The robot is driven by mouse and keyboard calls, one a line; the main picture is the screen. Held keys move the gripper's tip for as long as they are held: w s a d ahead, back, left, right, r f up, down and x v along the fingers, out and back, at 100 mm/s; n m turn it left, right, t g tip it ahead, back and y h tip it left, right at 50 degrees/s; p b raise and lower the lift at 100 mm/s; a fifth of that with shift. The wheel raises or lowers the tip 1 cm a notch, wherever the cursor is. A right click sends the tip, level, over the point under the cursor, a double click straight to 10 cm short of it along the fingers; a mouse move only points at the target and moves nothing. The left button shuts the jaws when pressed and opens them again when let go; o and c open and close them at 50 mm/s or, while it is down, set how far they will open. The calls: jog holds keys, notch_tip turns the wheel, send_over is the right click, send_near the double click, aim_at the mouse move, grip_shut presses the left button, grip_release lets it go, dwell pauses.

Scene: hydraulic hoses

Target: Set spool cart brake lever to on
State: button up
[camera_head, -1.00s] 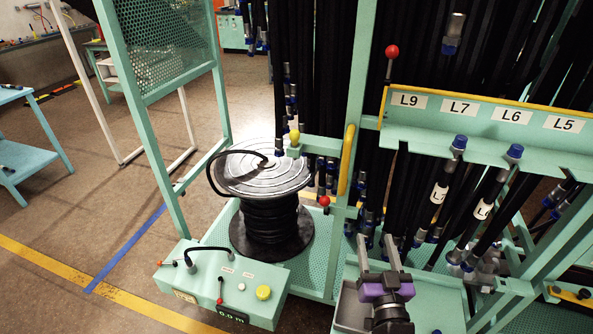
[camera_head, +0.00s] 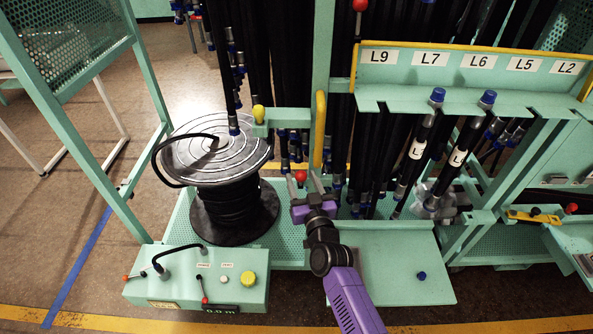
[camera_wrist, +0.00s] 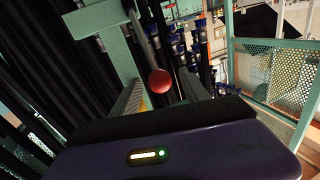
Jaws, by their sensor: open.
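A red ball knob (camera_head: 300,176), which looks like the top of a lever, stands to the right of the hose spool (camera_head: 216,165) at the rear of the cart's green perforated deck (camera_head: 284,222). My gripper (camera_head: 325,176) is open and empty just right of this knob. In the wrist view the red knob (camera_wrist: 160,81) shows between and beyond my open fingers (camera_wrist: 160,90), apart from them. The lever's shaft is mostly hidden, and I cannot tell its setting. I see no brake label.
A green control box (camera_head: 199,286) with small levers and a yellow button stands in front of the spool. The hose rack (camera_head: 465,105) rises behind and right of my gripper, with hanging hoses. A yellow handle (camera_head: 319,130) and post stand close behind.

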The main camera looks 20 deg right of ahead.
jog(key=shift+w+d+b, duration=0.15)
jog(key=shift+w+b, duration=0.5)
jog(key=shift+w, duration=1.85)
grip_shut()
